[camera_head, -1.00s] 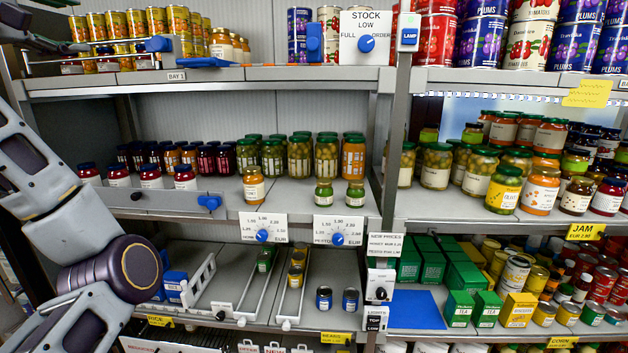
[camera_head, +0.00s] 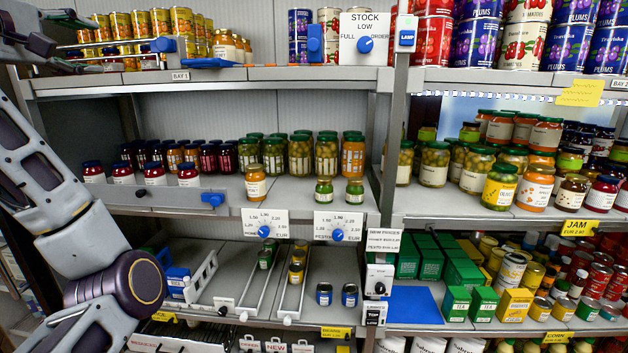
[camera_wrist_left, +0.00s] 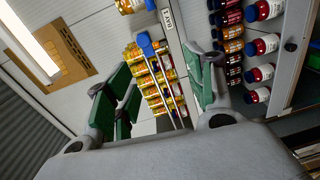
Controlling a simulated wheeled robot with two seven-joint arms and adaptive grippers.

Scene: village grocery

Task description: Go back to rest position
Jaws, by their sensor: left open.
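My left gripper (camera_head: 88,46) is at the upper left of the head view, in front of the left end of the top shelf, partly cut off by the edge. In the left wrist view its green-padded fingers (camera_wrist_left: 165,78) stand apart with nothing between them. Beyond them in that view are a rack of yellow-labelled cans (camera_wrist_left: 155,85) and a column of dark jars (camera_wrist_left: 262,45). My left arm rises along the left side of the head view. My right gripper is not in view.
The metal shelving fills the head view, with the top shelf edge (camera_head: 215,76) close to the left gripper. Jars (camera_head: 300,155) stand on the middle shelf. Lanes and a blue mat (camera_head: 412,304) are below. Large cans (camera_head: 480,42) stand at the upper right.

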